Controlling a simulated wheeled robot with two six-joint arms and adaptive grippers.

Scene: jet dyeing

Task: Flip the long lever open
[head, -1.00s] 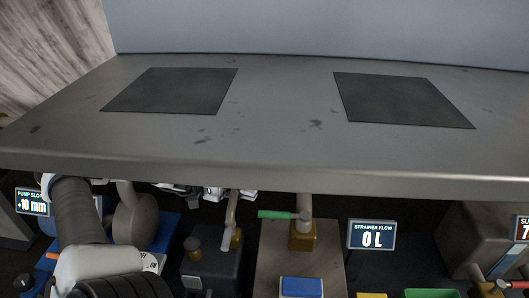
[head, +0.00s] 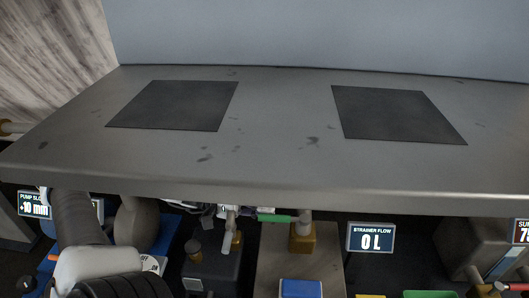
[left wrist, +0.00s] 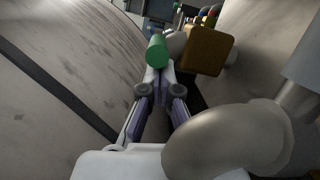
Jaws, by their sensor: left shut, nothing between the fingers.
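The long lever (head: 275,218) has a green handle pointing left from a brass valve body (head: 302,238), just under the table's front edge in the head view. In the left wrist view the green handle (left wrist: 157,50) shows end-on, with the brass block (left wrist: 207,51) to its right. My left gripper (head: 229,212) is shut and empty, to the left of the handle's free end in the head view. In the left wrist view its fingertips (left wrist: 160,72) are just below the handle end; I cannot tell whether they touch. My right gripper is out of view.
A grey table (head: 270,172) with two dark mats overhangs the lever area. A "STRAINER FLOW 0 L" display (head: 371,238) stands right of the valve. A blue block (head: 301,289) is in front. A large rounded grey body (left wrist: 75,60) fills the wrist view's left.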

